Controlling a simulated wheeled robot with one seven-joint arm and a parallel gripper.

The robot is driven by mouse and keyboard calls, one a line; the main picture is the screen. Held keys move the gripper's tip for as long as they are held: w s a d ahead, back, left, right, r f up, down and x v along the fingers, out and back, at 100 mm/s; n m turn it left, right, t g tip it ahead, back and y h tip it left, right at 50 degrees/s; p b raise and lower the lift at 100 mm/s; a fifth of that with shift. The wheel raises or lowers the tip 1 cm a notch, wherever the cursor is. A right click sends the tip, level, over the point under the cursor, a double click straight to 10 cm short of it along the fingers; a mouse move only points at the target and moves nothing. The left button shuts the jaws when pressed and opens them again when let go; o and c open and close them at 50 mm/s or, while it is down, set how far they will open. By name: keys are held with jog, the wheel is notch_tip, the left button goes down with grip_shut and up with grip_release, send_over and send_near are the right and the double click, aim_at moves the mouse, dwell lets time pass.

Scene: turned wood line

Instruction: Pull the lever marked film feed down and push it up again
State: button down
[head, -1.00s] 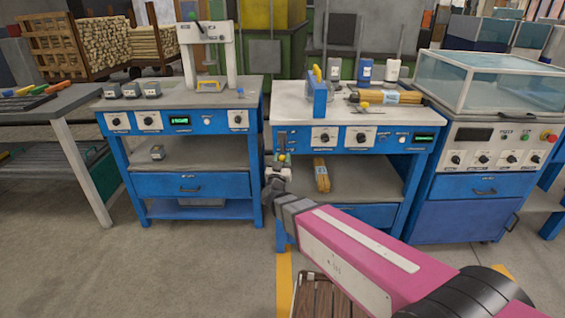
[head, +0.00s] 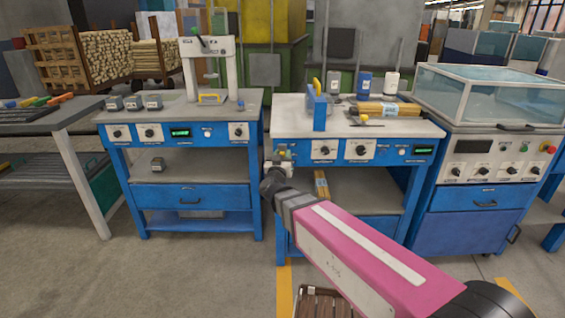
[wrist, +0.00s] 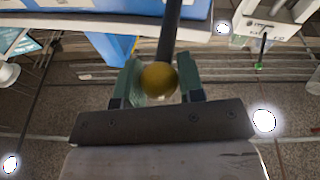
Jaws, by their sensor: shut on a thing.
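The lever shows in the wrist view as a dark rod (wrist: 170,35) ending in a yellow ball knob (wrist: 159,79). My gripper (wrist: 157,90) has its two green fingers on either side of the knob and is shut on it. In the head view my gripper (head: 279,163) is at the left end of the blue front panel (head: 295,146) of the middle bench. It hides most of the lever and its plate there. The lever's marking cannot be read.
White dial plates (head: 362,150) sit on the panel right of my gripper. A lower shelf (head: 365,195) with a wrapped bundle (head: 321,184) is below. The left bench (head: 165,102) stands across a narrow gap.

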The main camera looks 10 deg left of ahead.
jog(key=shift+w+r+g, duration=0.25)
jog(key=shift+r+g, duration=0.35)
jog(key=shift+r, duration=0.1)
jog(key=shift+w+r, duration=0.3)
jog(key=shift+r, duration=0.2)
jog(key=c, duration=0.8)
grip_release()
jog(key=shift+o, duration=0.2)
jog(key=s+f, duration=0.1)
jog(key=s, duration=0.9)
jog(key=shift+s+a+f, duration=0.15)
jog(key=shift+s+f, duration=0.05)
jog(key=shift+s, duration=0.1)
